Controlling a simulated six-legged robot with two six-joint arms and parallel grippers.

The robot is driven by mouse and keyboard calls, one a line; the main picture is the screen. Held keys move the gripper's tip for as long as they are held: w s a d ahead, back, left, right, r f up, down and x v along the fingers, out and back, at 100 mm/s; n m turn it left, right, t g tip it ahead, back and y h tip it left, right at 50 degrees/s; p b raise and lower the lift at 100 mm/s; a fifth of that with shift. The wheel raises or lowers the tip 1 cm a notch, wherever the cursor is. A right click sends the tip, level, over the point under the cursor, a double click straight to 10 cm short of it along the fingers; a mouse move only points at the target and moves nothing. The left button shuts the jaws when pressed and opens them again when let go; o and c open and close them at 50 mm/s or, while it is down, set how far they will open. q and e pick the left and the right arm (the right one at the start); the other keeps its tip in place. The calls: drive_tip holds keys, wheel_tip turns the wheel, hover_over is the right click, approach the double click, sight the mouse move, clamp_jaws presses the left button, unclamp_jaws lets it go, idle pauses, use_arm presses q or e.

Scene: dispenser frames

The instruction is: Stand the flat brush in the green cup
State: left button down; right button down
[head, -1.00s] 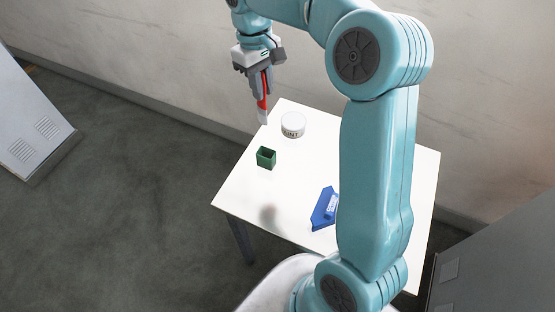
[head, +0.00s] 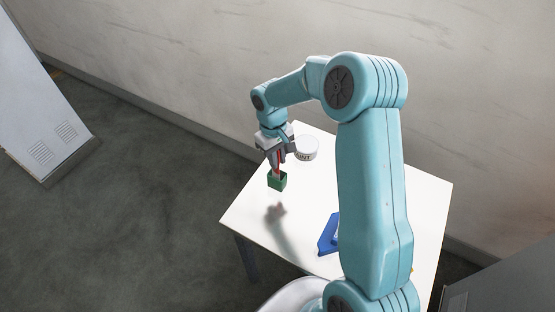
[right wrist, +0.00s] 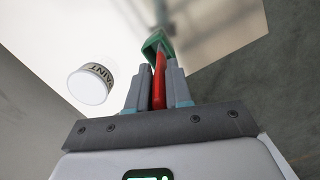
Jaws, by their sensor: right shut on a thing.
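The flat brush (head: 280,167) has a red handle and hangs roughly upright from my right gripper (head: 281,158). The gripper is shut on its handle, just above the green cup. The green cup (head: 277,185) is a small square open box standing on the white table. The brush's lower end is at the cup's mouth; how deep it reaches inside is hidden. In the right wrist view the red handle (right wrist: 160,76) lies between the fingers (right wrist: 157,88) and its far end meets the green cup (right wrist: 153,42). My left gripper is out of view.
A white round tin marked PAINT (head: 307,148) stands behind the cup to the right, near the gripper. A blue object (head: 328,236) lies nearer, partly hidden by my right arm. The white table (head: 245,215) is bare left of the cup.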

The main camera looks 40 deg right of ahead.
wheel_tip(320, 180, down, 2)
drive_tip(key=shift+f, duration=0.2)
drive_tip(key=c, duration=1)
unclamp_jaws()
drive_tip(key=shift+d, duration=0.25)
drive_tip(key=shift+c, duration=0.2)
drive_tip(key=shift+a, duration=0.1)
drive_tip(key=shift+r, duration=0.15)
